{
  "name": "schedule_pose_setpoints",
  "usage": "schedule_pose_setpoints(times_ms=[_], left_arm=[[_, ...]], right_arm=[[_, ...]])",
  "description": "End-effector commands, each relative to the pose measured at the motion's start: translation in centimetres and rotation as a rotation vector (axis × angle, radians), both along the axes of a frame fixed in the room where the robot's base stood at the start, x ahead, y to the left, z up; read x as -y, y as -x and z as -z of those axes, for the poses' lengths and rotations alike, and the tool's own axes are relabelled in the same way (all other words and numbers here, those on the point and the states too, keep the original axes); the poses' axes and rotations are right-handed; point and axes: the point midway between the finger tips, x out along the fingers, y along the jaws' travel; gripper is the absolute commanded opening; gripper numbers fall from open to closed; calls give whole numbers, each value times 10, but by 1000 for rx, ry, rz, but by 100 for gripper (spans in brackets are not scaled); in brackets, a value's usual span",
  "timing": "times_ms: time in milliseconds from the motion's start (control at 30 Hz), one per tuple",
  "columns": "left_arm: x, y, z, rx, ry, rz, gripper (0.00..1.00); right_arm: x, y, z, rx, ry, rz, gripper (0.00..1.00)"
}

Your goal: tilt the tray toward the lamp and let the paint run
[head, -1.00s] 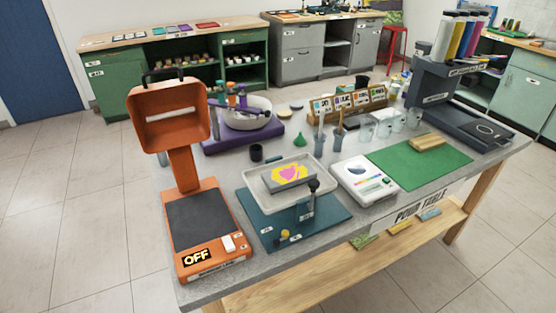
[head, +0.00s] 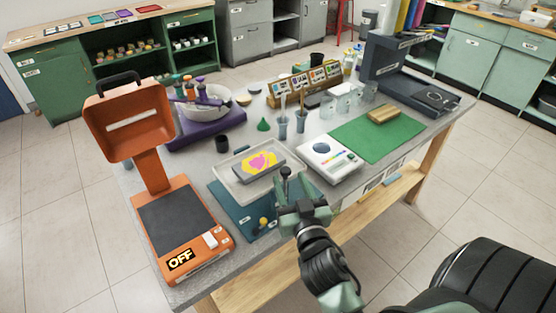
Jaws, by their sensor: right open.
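The pale tray (head: 230,178) rests on a teal base (head: 228,206) on the pour table. In it lies a grey-edged panel (head: 270,170) with a yellow and pink paint patch (head: 258,160). The orange lamp (head: 152,165) stands to the left of the tray, its head raised and its sign reading OFF. A dark knob (head: 286,172) on a post stands at the tray's near right corner. My right gripper (head: 303,190) is open beside this knob, and its body hides part of the post and base. I cannot tell whether it touches the knob. My left gripper is out of view.
A white scale (head: 328,160) and green mat (head: 380,136) lie to the right of the tray. A black cup (head: 222,143), green funnel (head: 263,125) and purple stand with a bowl (head: 190,130) are behind it. Floor is clear around the table.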

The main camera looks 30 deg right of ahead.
Motion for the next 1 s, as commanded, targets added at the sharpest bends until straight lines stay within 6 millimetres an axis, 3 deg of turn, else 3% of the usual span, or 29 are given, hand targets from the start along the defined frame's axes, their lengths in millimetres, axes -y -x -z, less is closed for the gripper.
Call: schedule_pose_setpoints(times_ms=[500, 867, 900, 1000], left_arm=[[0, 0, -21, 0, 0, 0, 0], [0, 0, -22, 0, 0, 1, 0], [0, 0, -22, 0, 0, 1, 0], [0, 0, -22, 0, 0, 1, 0]], right_arm=[[21, -66, -4, 7, 3, -3, 47], [24, -74, -1, 6, 2, -2, 47], [24, -74, -1, 6, 2, -2, 44], [24, -73, -1, 6, 2, -2, 16]])
